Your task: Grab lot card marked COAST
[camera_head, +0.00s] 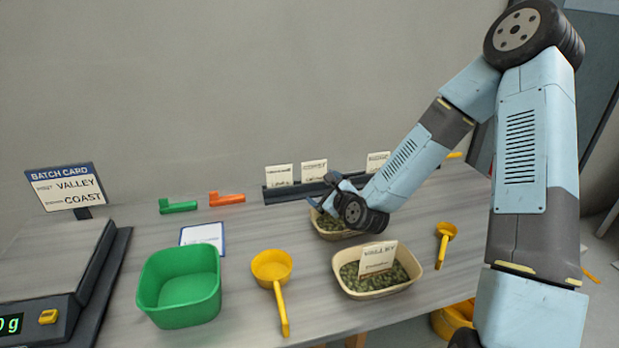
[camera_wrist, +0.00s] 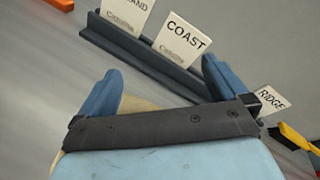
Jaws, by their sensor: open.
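The white lot card marked COAST (camera_wrist: 183,38) stands upright in a dark slotted rack (camera_wrist: 150,62) in the wrist view. By its order in the row, it is the middle card (camera_head: 313,171) in the head view, where its print is too small to read. My gripper (camera_wrist: 160,72) is open, with its two blue fingers apart and nothing visible between them. The card stands beyond the fingertips, apart from them. In the head view my gripper (camera_head: 334,189) is just in front of the rack, over the far seed bowl (camera_head: 335,235).
Beside COAST stand a card ending in LAND (camera_wrist: 126,14) and a RIDGE card (camera_wrist: 271,101). A nearer bowl with a card (camera_head: 378,280), yellow scoops (camera_head: 272,268), a green tub (camera_head: 180,287) and a scale (camera_head: 60,270) occupy the table. The batch card (camera_head: 66,188) reads VALLEY and COAST.

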